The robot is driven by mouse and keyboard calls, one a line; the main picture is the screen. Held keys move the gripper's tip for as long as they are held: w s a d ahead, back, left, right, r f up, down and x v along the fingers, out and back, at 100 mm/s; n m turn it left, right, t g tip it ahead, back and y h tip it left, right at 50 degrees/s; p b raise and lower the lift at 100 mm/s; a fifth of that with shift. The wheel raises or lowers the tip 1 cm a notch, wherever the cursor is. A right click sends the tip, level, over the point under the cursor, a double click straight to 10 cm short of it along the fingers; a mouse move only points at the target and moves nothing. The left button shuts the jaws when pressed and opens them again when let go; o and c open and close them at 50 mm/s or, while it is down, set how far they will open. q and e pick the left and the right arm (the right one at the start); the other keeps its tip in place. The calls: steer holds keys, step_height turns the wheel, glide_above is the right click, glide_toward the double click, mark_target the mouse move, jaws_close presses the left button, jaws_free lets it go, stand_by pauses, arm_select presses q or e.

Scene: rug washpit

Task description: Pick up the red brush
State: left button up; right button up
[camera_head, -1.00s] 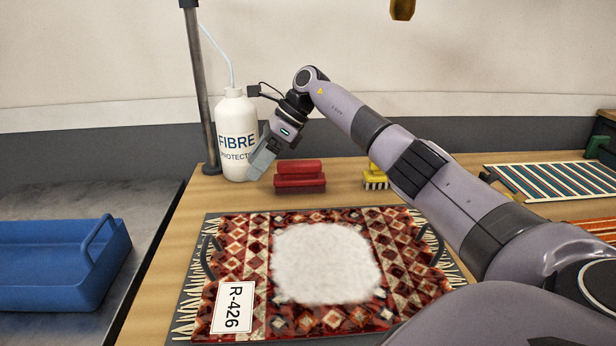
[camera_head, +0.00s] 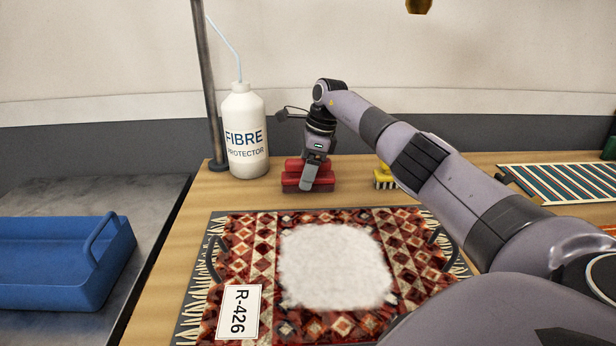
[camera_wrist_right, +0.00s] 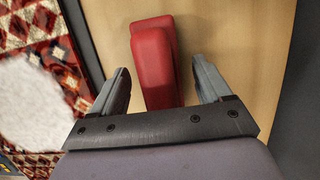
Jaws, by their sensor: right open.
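The red brush (camera_head: 292,175) lies on the wooden table behind the patterned rug, to the right of the white bottle. My right gripper (camera_head: 309,186) points down at it and hides part of its middle. In the right wrist view the red brush (camera_wrist_right: 154,62) lies between the two spread fingers of my right gripper (camera_wrist_right: 162,85), with a gap on each side. The gripper is open and holds nothing. My left gripper is not in view.
A white bottle (camera_head: 243,135) stands by a metal post (camera_head: 207,90). A yellow brush (camera_head: 384,179) sits right of the red one. The rug (camera_head: 262,240) with white foam (camera_head: 335,265) lies in front. A blue tray (camera_head: 60,262) is at left.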

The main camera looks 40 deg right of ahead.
steer(key=c, duration=1.2)
steer(key=shift+c, duration=0.2)
steer(key=shift+r, duration=0.1)
step_height(320, 180, up, 10)
steer(key=shift+f+p, duration=0.1)
steer(key=shift+p, duration=0.3)
